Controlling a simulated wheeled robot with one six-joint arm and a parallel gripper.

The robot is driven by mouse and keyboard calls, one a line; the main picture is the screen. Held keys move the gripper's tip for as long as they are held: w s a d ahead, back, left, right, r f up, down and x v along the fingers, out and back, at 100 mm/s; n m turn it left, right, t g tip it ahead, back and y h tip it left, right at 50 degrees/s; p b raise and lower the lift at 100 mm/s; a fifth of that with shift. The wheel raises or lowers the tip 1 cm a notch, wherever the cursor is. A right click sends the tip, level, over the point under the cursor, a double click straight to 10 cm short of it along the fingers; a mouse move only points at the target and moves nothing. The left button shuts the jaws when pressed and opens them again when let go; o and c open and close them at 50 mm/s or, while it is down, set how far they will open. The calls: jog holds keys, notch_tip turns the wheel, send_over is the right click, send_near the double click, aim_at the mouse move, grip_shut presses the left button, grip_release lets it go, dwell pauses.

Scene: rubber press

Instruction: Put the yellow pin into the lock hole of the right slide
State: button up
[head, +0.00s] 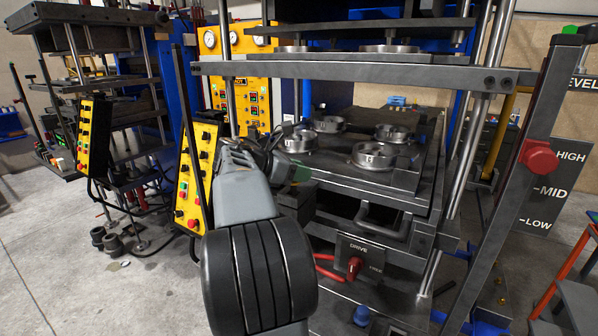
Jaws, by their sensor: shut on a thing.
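My gripper (285,167) is only partly in view, beyond my grey arm, in front of the press's left side. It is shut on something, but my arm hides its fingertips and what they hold. A small green part shows just right of it. I cannot make out the yellow pin. A dark slide plate (325,172) with several round metal rings on top sits in the press, right of my gripper. I cannot tell whether it is the right slide, and no lock hole can be made out.
A yellow button panel (197,175) hangs close left of my arm. A dark horizontal bar (350,72) crosses above the plate. A DRIVE switch box (372,262) is low in front. Floor at left is mostly clear.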

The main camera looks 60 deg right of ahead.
jog(key=shift+f+b, duration=0.6)
jog(key=shift+f, duration=0.5)
dwell(0.4)
jog(key=o, duration=1.1)
jog(key=shift+c, duration=0.2)
jog(key=v, duration=1.4)
jog(key=shift+b, duration=0.3)
jog(key=shift+d, duration=0.1)
